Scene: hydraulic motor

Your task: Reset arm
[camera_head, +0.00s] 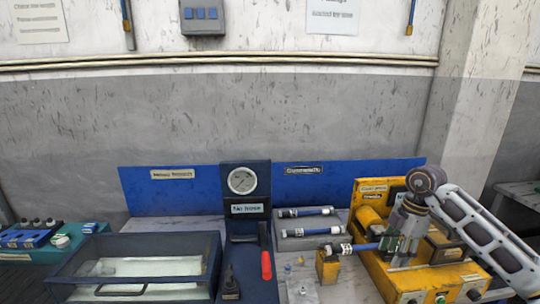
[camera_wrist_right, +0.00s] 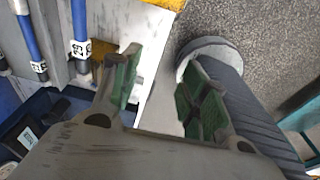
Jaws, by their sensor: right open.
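My right arm comes in from the right in the head view, and its gripper (camera_head: 398,259) points down in front of the yellow hydraulic unit (camera_head: 415,281). In the right wrist view the green-padded fingers of this gripper (camera_wrist_right: 160,92) stand apart with nothing between them. Beyond the gap are a white bench edge and grey floor. Several blue hoses with metal ends lie left of the gripper, among them an upper one (camera_head: 305,212) and a lower one (camera_head: 318,232). Blue hoses (camera_wrist_right: 80,25) also show in the wrist view. My left gripper is not in view.
A blue stand with a round gauge (camera_head: 242,181) rises mid-bench, with a red-handled tool (camera_head: 266,265) on its base. A clear-sided tray (camera_head: 205,284) stands left of it. A blue back panel (camera_head: 200,205) runs behind. A dark ribbed part (camera_wrist_right: 240,95) lies beside the right finger.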

